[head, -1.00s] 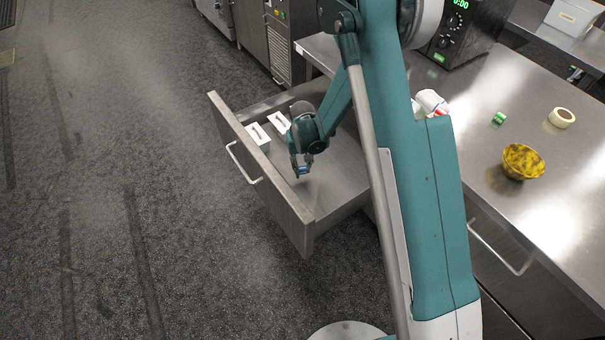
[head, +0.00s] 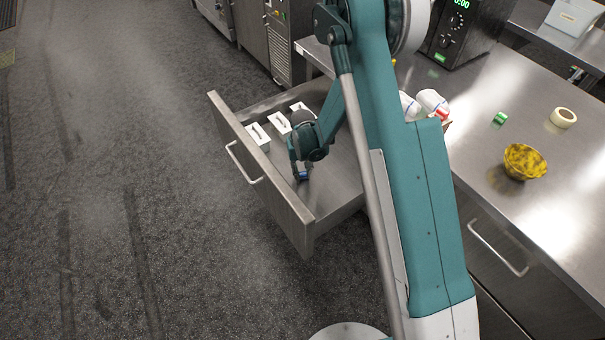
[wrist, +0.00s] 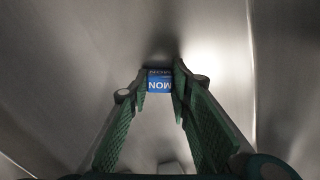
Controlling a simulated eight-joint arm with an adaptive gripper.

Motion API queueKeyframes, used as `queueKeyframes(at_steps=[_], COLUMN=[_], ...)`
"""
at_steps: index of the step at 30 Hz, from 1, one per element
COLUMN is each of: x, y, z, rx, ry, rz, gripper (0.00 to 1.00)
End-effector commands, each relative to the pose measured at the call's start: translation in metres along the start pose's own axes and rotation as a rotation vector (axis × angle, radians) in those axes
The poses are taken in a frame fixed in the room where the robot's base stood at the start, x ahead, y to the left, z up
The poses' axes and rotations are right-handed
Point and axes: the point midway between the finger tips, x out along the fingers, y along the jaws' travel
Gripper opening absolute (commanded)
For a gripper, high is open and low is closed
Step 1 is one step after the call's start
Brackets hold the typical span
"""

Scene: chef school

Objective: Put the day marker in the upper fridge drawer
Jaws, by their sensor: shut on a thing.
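The day marker is a small blue block with white "MON" lettering; in the wrist view the day marker (wrist: 159,84) sits between my fingertips. My gripper (wrist: 160,88) is shut on it. In the head view my gripper (head: 301,176) is low inside the open upper fridge drawer (head: 335,185), over the bare metal floor near the front panel. The blue of the marker shows there between the fingers. In the wrist view the drawer floor is close beneath the marker; I cannot tell whether they touch.
Several white holders (head: 258,137) stand along the drawer's far-left end. The counter holds a yellow bowl (head: 524,161), a tape roll (head: 563,117), a small green block (head: 500,118) and white-and-red packages (head: 432,102). A dark oven (head: 462,30) stands behind. The drawer's near end is bare.

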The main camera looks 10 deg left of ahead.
Motion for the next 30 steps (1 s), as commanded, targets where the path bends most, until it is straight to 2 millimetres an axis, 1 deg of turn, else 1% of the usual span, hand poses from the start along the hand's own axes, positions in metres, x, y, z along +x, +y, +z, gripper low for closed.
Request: queueKeyframes(at_steps=[5, 6, 9, 23, 26, 30], x=[0.004, 0.004, 0.003, 0.001, -0.003, -0.015], y=[0.000, 0.000, 0.000, 0.000, 0.000, 0.000], z=[0.000, 0.000, 0.000, 0.000, 0.000, 0.000], rx=[0.000, 0.000, 0.000, 0.000, 0.000, 0.000], ry=[0.000, 0.000, 0.000, 0.000, 0.000, 0.000], rz=[0.000, 0.000, 0.000, 0.000, 0.000, 0.000], gripper=[0.13, 0.23, 0.36, 0.36, 0.36, 0.36])
